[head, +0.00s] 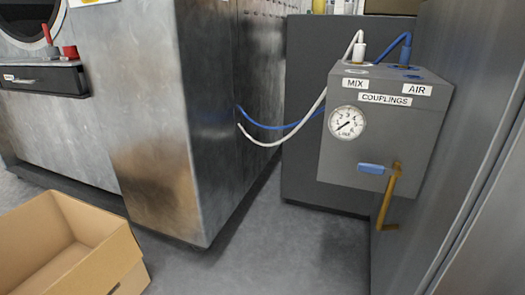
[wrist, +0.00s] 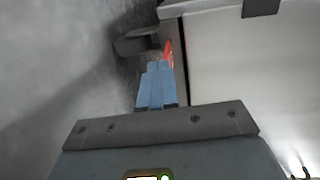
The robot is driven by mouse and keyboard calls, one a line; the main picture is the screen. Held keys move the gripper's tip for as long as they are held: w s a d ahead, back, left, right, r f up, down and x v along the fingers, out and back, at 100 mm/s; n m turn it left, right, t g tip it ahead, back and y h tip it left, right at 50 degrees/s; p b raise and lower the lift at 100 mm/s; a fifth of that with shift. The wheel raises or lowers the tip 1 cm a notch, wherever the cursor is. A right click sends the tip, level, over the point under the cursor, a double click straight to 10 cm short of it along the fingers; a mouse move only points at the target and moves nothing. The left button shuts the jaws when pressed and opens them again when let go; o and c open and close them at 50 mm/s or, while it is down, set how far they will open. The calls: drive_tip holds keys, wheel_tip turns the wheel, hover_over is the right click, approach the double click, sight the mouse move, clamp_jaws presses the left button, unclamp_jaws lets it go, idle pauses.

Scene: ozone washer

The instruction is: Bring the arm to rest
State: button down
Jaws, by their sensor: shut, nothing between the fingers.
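My gripper (wrist: 156,86) shows in the wrist view as two blue fingers side by side, shut with nothing between them. Just past the fingertips is a narrow red part (wrist: 168,50) beside a dark rounded shape (wrist: 137,42). I cannot tell whether the fingers touch either one. A pale panel (wrist: 235,60) with a dark edge lies to the right of the fingers. My arm and gripper do not show in the head view.
A steel washer (head: 150,110) with a red knob (head: 70,52) stands at left. An open cardboard box (head: 70,250) sits in front of it. A grey couplings box (head: 350,160) with gauge, hoses and a brown lever (head: 391,195) is at right. Bare floor (head: 290,250) lies between.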

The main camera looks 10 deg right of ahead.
drive_tip(key=s+a+r+n+y+p, duration=0.25)
drive_tip(key=s+r+n, duration=0.2)
drive_tip(key=r, duration=0.25)
drive_tip(key=s+a+r+n+t+y+p, duration=0.1)
drive_tip(key=s+a+r+n+y, duration=0.15)
drive_tip(key=a+r+n, duration=0.35)
drive_tip(key=s+a+r+n+y+p, duration=0.1)
drive_tip(key=s+r+n+p, duration=0.15)
drive_tip(key=s+r, duration=0.4)
drive_tip(key=a+r+n+y+p, duration=0.1)
drive_tip(key=r+n+p, duration=0.5)
drive_tip(key=r+p, duration=0.7)
drive_tip(key=a+r+n+y+p, duration=0.2)
drive_tip(key=r+n+p, duration=0.4)
drive_tip(key=r, duration=3.6)
drive_tip(key=p, duration=0.8)
drive_tip(key=shift+a+r, duration=0.15)
drive_tip(key=shift+r, duration=0.15)
drive_tip(key=shift+s, duration=0.1)
